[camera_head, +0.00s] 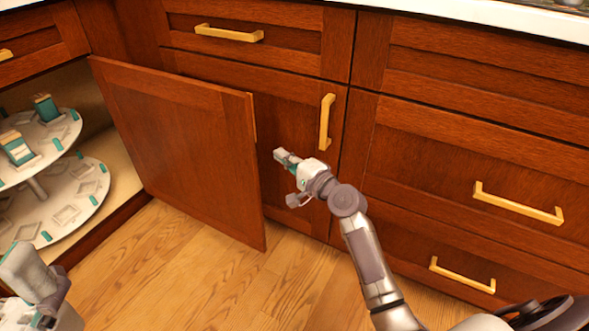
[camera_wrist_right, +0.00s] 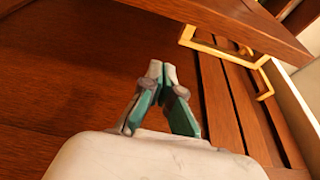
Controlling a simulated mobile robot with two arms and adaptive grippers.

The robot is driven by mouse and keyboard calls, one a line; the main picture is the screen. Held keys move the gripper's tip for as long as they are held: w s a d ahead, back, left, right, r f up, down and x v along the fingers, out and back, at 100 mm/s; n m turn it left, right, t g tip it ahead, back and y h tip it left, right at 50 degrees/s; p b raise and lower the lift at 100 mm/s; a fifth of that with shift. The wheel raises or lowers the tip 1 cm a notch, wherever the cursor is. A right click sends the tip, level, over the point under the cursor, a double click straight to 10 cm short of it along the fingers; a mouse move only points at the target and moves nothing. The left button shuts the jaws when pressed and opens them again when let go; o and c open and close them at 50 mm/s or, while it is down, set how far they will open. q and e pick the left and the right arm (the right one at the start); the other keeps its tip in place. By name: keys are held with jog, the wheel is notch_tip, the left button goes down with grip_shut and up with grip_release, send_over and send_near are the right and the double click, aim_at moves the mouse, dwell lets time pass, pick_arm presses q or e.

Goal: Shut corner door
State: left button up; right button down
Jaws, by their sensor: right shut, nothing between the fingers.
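The corner door (camera_head: 185,150) is a brown wooden panel standing open at the left. Its free edge points toward me and to the right, with a thin gold sliver at that edge. My right gripper (camera_head: 278,154) is shut and empty. It is just right of the free edge, apart from the door in the picture, in front of the neighbouring cabinet front. In the right wrist view its fingertips (camera_wrist_right: 163,68) meet, with brown wood behind them. Only part of my left arm shows at the lower left; its fingers are not in view.
The open corner cabinet holds a white two-tier carousel (camera_head: 68,205) with several small items. A vertical gold handle (camera_head: 326,121) is just above and right of my right gripper. Drawers with gold handles (camera_head: 518,204) fill the right. Wooden floor (camera_head: 190,275) lies clear below the door.

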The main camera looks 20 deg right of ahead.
jog(key=shift+w+a+b, duration=0.25)
jog(key=shift+a+b, duration=0.1)
jog(key=shift+a, duration=0.75)
jog(key=shift+w+a+b, duration=0.2)
jog(key=shift+a+b, duration=0.15)
jog(key=shift+a, duration=0.7)
